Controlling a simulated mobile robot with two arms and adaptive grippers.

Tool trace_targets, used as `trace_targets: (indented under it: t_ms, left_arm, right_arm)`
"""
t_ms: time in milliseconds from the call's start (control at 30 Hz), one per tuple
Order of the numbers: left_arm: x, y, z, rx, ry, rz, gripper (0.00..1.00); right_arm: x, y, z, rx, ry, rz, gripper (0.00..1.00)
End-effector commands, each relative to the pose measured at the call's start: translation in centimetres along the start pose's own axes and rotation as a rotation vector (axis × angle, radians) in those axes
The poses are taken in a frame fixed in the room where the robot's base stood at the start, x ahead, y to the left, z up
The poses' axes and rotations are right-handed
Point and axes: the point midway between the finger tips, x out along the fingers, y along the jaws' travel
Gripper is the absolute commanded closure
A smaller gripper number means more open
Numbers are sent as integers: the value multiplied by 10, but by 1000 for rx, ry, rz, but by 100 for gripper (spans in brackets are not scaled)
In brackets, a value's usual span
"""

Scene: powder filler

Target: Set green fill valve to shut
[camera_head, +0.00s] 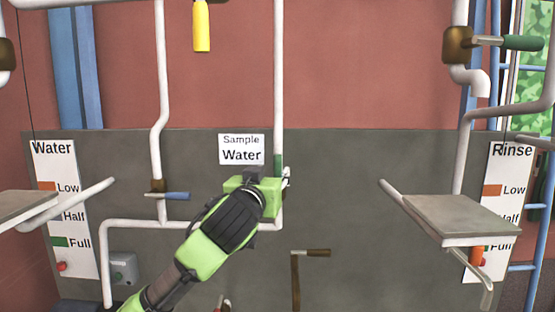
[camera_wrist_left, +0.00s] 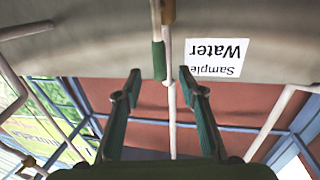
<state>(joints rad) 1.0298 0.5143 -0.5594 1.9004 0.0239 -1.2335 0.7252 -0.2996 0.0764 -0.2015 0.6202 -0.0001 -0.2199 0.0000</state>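A green valve handle (camera_head: 278,162) stands upright along the white vertical pipe, just right of the "Sample Water" sign. In the left wrist view the green handle (camera_wrist_left: 159,60) lies along the pipe, near a brass valve body (camera_wrist_left: 168,12). My left gripper (camera_head: 279,180) is at the handle's lower end and hides the valve body in the head view. In the wrist view its two fingers (camera_wrist_left: 160,84) are apart, with the handle and pipe lined up between their tips. I cannot tell whether they touch the handle. My right gripper is not in view.
Another green-handled valve (camera_head: 522,42) is at the upper right, its handle horizontal. A blue-handled valve (camera_head: 170,195) is left of my arm. A brown-handled crank (camera_head: 311,253) is low right of it. A grey platform (camera_head: 460,214) juts out at right. A yellow handle (camera_head: 201,27) hangs above.

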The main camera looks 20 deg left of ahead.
Motion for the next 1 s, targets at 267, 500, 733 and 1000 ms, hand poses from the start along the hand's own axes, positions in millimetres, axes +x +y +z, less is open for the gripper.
trace_targets:
  t_ms: [267,500,733,1000]
  left_arm:
    - [51,0,-4,1,-1,-1,63]
    - [70,0,-2,0,1,0,63]
    - [73,0,0,0,2,1,63]
    - [72,0,0,0,1,1,100]
  right_arm:
    - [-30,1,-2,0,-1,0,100]
    - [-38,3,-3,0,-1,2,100]
    - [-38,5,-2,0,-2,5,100]
    - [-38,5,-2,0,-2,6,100]
